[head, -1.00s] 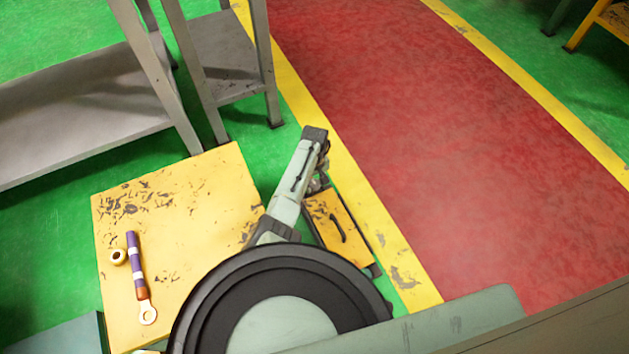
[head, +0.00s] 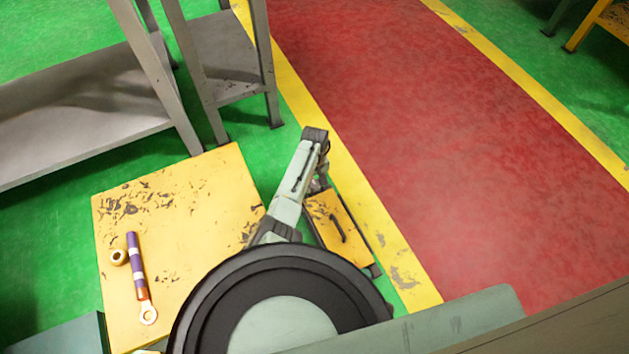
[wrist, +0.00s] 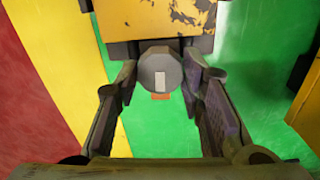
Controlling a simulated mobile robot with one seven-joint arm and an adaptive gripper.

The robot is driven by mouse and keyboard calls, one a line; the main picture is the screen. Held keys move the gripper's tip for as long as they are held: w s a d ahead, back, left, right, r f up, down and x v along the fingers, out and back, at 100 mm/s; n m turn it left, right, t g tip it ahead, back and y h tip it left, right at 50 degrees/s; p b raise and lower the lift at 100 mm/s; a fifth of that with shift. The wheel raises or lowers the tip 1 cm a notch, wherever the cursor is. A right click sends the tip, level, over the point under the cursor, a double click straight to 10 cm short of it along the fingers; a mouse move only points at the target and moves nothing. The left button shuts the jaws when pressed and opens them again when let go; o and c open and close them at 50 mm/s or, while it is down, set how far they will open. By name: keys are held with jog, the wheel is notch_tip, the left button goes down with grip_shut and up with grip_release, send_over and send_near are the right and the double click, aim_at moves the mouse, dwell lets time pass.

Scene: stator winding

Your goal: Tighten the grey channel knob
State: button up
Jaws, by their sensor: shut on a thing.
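The grey knob (wrist: 161,72) shows in the wrist view as a faceted round head with a pale rectangular mark on its face. It sits at the front of a yellow, worn body (wrist: 155,18). My gripper (wrist: 160,78) is shut on the knob, with one finger on each side of it. A small orange-red patch shows just below the knob. In the head view my arm reaches down beside a small yellow box (head: 338,222), and the knob and fingertips are hidden there.
A yellow worn table (head: 190,210) holds a purple-handled tool (head: 137,262) with a ring end and a small cream ring (head: 118,257). Grey shelving (head: 90,105) stands at upper left. The red walkway (head: 430,130) on the right is clear.

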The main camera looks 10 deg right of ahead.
jog(key=m, duration=0.3)
jog(key=shift+s+m+p, duration=0.15)
jog(key=shift+m+p, duration=0.15)
jog(key=shift+p, duration=0.1)
jog(key=m, duration=0.3)
jog(key=shift+m+p, duration=0.3)
jog(key=m, duration=0.3)
jog(key=shift+m, duration=0.3)
jog(key=m, duration=0.3)
jog(key=shift+m+p, duration=0.3)
jog(key=m, duration=0.3)
jog(key=shift+m, duration=0.3)
jog(key=m, duration=0.3)
jog(key=shift+m, duration=0.3)
jog(key=shift+c, duration=0.2)
jog(key=m, duration=0.3)
jog(key=shift+m, duration=2.2)
